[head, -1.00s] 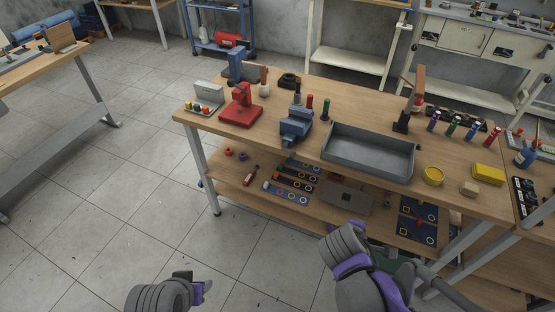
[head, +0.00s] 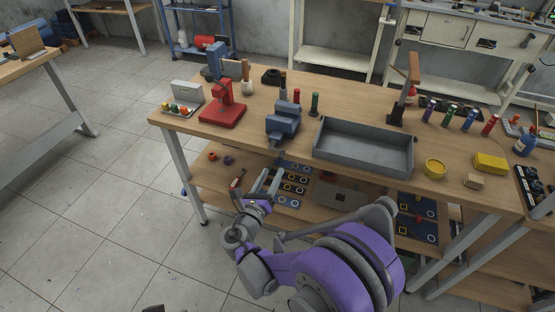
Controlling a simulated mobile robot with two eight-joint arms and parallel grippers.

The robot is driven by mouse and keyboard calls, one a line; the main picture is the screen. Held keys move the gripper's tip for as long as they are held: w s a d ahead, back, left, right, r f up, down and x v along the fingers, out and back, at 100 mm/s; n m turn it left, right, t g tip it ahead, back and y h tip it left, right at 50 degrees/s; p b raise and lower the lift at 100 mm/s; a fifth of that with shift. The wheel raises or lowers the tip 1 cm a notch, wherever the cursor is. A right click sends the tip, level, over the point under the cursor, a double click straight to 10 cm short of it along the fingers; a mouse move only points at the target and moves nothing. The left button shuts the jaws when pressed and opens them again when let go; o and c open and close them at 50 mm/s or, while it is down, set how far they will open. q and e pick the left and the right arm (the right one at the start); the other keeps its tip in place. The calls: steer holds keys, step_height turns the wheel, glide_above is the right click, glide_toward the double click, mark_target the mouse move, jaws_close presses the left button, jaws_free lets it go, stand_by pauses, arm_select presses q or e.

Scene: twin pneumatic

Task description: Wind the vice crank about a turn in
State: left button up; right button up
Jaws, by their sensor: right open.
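The blue vice (head: 283,122) stands at the front edge of the wooden workbench, left of the grey tray. Its crank is too small to make out clearly at the vice's front. My right gripper (head: 268,178) is open and empty, in front of the bench and a little below the vice, with its fingers pointing up toward it. The fingers look apart from the vice. Only a dark sliver at the bottom edge may belong to my left arm; its gripper fingers are out of view.
A red press (head: 224,106) stands left of the vice and a grey tray (head: 362,171) right of it. The lower shelf (head: 205,185) holds panels and small parts, partly behind my right arm. Floor at left is clear.

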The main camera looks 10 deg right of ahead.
mark_target(279, 159)
steer(key=x, duration=0.7)
steer(key=shift+w+d, duration=0.1)
steer(key=shift+w, duration=0.05)
jaws_close()
